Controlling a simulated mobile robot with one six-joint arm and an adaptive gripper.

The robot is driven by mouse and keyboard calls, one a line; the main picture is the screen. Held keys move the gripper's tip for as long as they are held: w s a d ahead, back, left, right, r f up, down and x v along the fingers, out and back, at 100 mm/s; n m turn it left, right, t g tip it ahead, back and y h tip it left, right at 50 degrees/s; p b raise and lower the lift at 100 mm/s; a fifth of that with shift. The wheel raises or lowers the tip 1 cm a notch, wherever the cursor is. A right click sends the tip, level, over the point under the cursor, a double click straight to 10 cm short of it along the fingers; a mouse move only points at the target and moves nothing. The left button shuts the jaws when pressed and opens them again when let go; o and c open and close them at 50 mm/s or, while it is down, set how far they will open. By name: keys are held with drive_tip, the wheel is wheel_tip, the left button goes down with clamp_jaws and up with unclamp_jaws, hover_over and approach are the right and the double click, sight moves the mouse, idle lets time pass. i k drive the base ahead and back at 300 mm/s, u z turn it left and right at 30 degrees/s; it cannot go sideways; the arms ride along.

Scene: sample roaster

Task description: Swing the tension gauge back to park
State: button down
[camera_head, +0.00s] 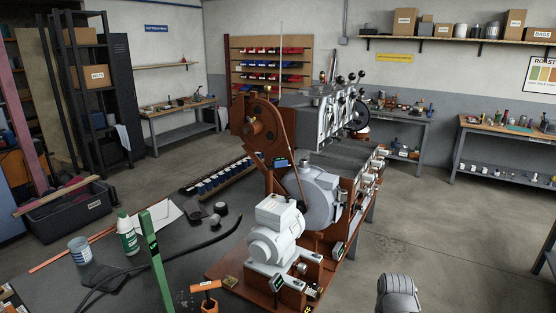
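A small dark device with a blue face (281,162) sits beside the drive belt (292,165), below the large rust-brown wheel (263,125). It looks like the tension gauge, but it is too small to be certain, and I cannot tell whether it touches the belt. The belt runs down from the wheel towards the grey round housing (321,197). Two other small boxes with dark faces, one at the motor's front (277,284) and one at its right (337,250), are near the pale grey motor (275,230). No park place can be made out. My gripper's fingers are not in view.
The machine stands on a rust-brown base (222,268).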

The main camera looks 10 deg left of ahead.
sight(279, 162)
drive_tip(key=k, duration=1.05)
drive_tip(key=u, duration=0.55)
drive_tip(key=i, duration=2.3)
drive_tip(key=z, duration=0.6)
